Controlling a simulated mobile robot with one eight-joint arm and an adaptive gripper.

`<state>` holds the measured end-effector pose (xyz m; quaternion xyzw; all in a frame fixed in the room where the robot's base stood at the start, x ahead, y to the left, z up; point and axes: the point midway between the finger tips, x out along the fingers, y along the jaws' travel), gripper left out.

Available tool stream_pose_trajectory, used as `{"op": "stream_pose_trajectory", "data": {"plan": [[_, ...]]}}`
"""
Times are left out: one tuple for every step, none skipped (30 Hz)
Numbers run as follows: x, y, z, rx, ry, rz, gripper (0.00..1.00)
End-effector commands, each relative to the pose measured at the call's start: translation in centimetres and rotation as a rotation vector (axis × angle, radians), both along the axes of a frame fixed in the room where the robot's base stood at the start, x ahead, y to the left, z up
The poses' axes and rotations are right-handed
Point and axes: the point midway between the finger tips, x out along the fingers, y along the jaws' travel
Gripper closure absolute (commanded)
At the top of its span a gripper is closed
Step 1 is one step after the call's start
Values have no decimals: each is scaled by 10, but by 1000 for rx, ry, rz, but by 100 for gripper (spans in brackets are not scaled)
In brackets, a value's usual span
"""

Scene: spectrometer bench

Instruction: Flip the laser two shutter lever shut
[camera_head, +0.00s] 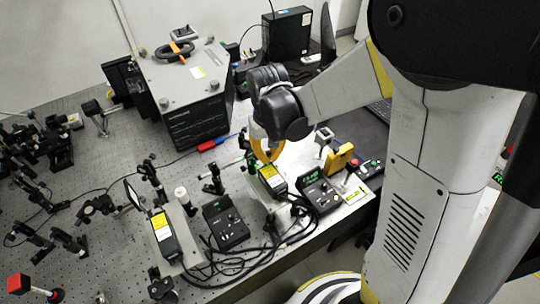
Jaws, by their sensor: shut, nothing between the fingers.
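Two black laser boxes with yellow labels lie on the bench in the head view. One laser (163,232) is at the lower left on a pale plate, and the other laser (270,180) is to its right, near the bench middle. I cannot read which one is laser two. My gripper (268,158), with orange-yellow fingers, points down just above and behind the far end of the right laser. Its fingers look shut and hold nothing. I cannot tell whether it touches anything. No shutter lever can be made out; my gripper and wrist cover part of that area.
Two control boxes stand near the front edge: a dark left one (226,222) and a right one (320,191) with green digits. A yellow block (339,158) sits right of my gripper. A large grey instrument (185,95) stands behind. Cables (240,257) run along the front; optic mounts crowd the left.

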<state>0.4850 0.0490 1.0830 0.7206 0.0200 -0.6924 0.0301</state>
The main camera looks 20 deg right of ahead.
Motion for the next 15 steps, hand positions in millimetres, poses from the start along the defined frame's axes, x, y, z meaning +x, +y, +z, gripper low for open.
{"op": "stream_pose_trajectory", "data": {"plan": [[1, 0, 1, 1, -2, 0, 100], [1, 0, 1, 1, -2, 0, 100], [1, 0, 1, 1, -2, 0, 100], [1, 0, 1, 1, -2, 0, 100], [1, 0, 1, 1, -2, 0, 100], [1, 0, 1, 2, -2, 0, 96], [1, 0, 1, 2, -1, 0, 87], [1, 0, 1, 2, -1, 0, 78], [1, 0, 1, 2, -1, 0, 66], [1, 0, 1, 2, -1, 0, 64], [1, 0, 1, 2, -1, 0, 64], [1, 0, 1, 2, -1, 0, 64], [1, 0, 1, 2, -1, 0, 64], [1, 0, 1, 2, -1, 0, 64], [1, 0, 1, 2, -1, 0, 64]]}}
